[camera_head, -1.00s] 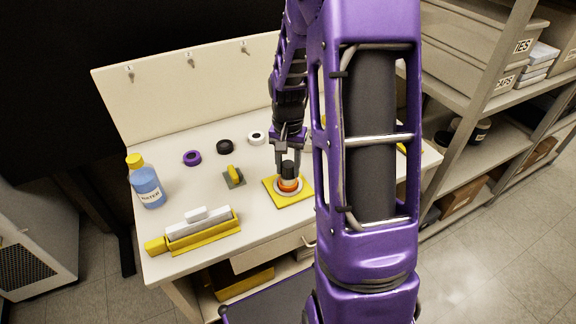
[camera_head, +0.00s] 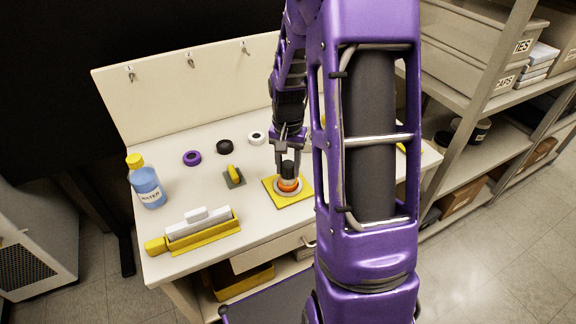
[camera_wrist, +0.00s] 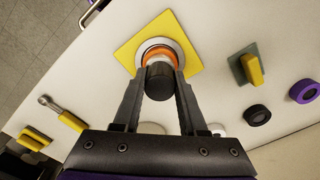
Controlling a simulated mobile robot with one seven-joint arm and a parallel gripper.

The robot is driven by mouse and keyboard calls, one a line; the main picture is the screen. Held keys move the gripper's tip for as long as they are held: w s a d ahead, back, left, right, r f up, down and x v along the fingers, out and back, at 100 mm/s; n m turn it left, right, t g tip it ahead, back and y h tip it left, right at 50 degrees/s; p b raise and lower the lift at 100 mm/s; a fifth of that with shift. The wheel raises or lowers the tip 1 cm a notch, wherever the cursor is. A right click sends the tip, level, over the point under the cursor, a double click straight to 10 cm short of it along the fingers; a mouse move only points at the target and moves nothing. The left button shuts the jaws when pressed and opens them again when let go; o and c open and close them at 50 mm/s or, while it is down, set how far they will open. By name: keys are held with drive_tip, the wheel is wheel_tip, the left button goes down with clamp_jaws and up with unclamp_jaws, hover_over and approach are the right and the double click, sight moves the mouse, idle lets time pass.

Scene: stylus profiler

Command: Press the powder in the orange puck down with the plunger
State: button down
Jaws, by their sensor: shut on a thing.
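The orange puck (camera_head: 289,187) sits on a round pale base on a yellow square plate (camera_head: 304,199) at the front right of the table. The plunger (camera_head: 288,168), with a black top and a paler lower part, stands upright on or in the puck. My gripper (camera_head: 287,167) points down and is shut on the plunger's black top. In the wrist view the fingers close on the black top (camera_wrist: 159,82), with the orange ring (camera_wrist: 158,53) showing just beyond it. The powder is hidden under the plunger.
A grey block with a yellow handle (camera_head: 233,176) stands left of the plate. Purple (camera_head: 192,158), black (camera_head: 225,146) and white (camera_head: 256,138) rings lie behind. A water bottle (camera_head: 147,182) and a yellow-and-white tool (camera_head: 201,231) are at the left.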

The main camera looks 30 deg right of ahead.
drive_tip(key=shift+r+p, duration=2.6)
drive_tip(key=shift+r, duration=0.95)
drive_tip(key=shift+f, duration=0.1)
